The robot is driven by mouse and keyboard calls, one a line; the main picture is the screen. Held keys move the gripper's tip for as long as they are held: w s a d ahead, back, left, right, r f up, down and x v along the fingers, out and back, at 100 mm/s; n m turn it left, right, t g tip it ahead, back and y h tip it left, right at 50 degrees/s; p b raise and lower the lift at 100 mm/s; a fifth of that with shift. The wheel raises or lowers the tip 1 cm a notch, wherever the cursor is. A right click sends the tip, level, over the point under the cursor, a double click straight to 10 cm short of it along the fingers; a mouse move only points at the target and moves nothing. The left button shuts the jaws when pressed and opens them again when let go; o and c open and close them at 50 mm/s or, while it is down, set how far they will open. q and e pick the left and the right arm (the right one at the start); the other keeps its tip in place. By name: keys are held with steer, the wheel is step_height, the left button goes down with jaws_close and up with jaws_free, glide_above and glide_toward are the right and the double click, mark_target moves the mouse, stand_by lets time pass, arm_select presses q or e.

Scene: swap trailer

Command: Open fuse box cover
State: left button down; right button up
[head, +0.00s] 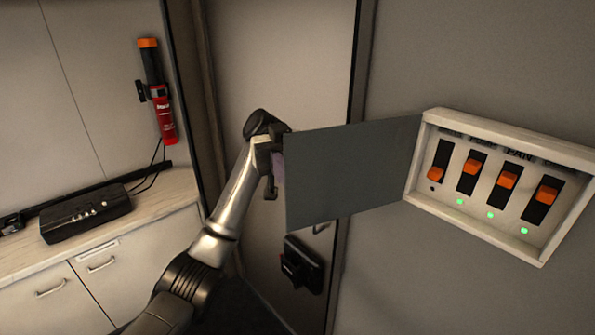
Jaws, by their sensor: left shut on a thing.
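The fuse box (484,224) is a white frame on the grey wall at the right. Several orange switches show inside it, with green lights under three of them; the leftmost switch has a dark light. Its grey cover (350,170) stands swung open to the left, hinged at the box's left side. My left gripper (279,165) is at the cover's far left edge and is shut on it. The cover hides part of the fingers. My right gripper is not in view.
A door (285,60) with a dark handle box (301,265) stands behind the cover. At the left, a counter (165,200) carries a black device (85,213). A red flashlight-like cylinder (165,115) hangs on the wall above. The wall around the box is clear.

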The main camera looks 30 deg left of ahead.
arm_select(q)
steer(key=shift+w+a, duration=0.1)
stand_by(0.3)
steer(key=c, duration=1)
jaws_free()
steer(key=shift+o, duration=0.2)
